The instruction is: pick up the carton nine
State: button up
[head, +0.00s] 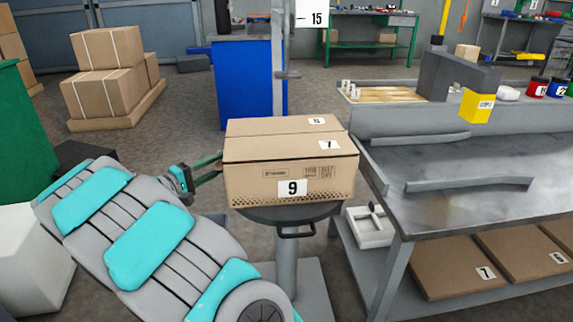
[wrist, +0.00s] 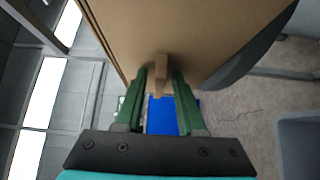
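The carton nine (head: 255,180) is a closed brown cardboard box with a white "9" label on its front. Smaller "6" and "7" labels are on its top. It sits on a round dark grey stand (head: 285,213). My gripper (head: 220,166) is at the carton's left side, fingers pointing at it. In the wrist view, the green fingers of my gripper (wrist: 160,78) are apart, with a small brown tab (wrist: 160,72) of the carton (wrist: 185,30) between their tips. Gaps show beside the tab; whether either finger touches it is unclear.
A metal workbench (head: 470,185) stands close on the right, with flat cartons (head: 445,268) on its lower shelf. A white tray (head: 370,227) lies beside the stand. A blue cabinet (head: 247,80) stands behind. Stacked boxes (head: 105,85) are on a pallet at the back left.

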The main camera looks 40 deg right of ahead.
grip_shut()
dwell(1.1)
